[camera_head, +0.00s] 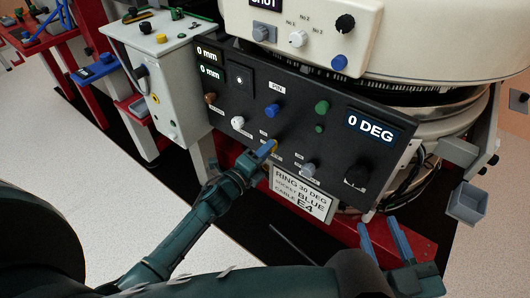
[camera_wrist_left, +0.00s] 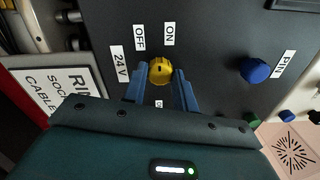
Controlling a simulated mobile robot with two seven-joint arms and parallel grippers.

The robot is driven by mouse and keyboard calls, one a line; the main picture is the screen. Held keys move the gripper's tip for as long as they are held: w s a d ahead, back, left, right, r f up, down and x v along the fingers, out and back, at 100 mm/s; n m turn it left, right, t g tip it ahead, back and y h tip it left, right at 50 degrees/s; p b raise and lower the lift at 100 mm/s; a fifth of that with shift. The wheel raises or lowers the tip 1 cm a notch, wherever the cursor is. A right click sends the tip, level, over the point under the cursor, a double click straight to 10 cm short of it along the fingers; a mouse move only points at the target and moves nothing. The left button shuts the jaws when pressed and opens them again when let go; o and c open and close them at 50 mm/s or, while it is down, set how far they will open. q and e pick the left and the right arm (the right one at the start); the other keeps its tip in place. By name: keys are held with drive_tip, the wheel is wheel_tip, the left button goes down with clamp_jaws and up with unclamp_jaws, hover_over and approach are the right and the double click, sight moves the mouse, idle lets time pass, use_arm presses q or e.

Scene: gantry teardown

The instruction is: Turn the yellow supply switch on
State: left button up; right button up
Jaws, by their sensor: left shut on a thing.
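The yellow supply switch (camera_wrist_left: 160,71) is a round knob on the dark control panel (camera_head: 235,110), with OFF, ON and 24 V labels around it. In the head view only a small yellow part (camera_head: 275,147) shows behind my gripper. My left gripper (camera_head: 268,149) is shut on the knob, with one blue finger on each side of it in the left wrist view (camera_wrist_left: 160,88). A small dark mark shows on the knob face, but I cannot tell which label it points to. My right gripper (camera_head: 388,243) is open and empty, low at the right, away from the panel.
A blue PIN knob (camera_head: 272,110), a white knob (camera_head: 238,122), a grey knob (camera_head: 308,170) and a black knob (camera_head: 356,176) sit near the switch. A sign (camera_head: 300,193) hangs below the panel. A grey bin (camera_head: 467,203) is at the right.

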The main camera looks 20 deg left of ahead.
drive_tip(key=shift+r, duration=0.15)
idle(0.4)
use_arm(q)
drive_tip(key=o, duration=1)
drive_tip(key=p+v, duration=0.2)
drive_tip(key=v, duration=1.1)
drive_tip(key=shift+s, duration=0.1)
use_arm(e)
drive_tip(key=shift+d+m+g+h, duration=0.4)
drive_tip(key=shift+g+h, duration=0.2)
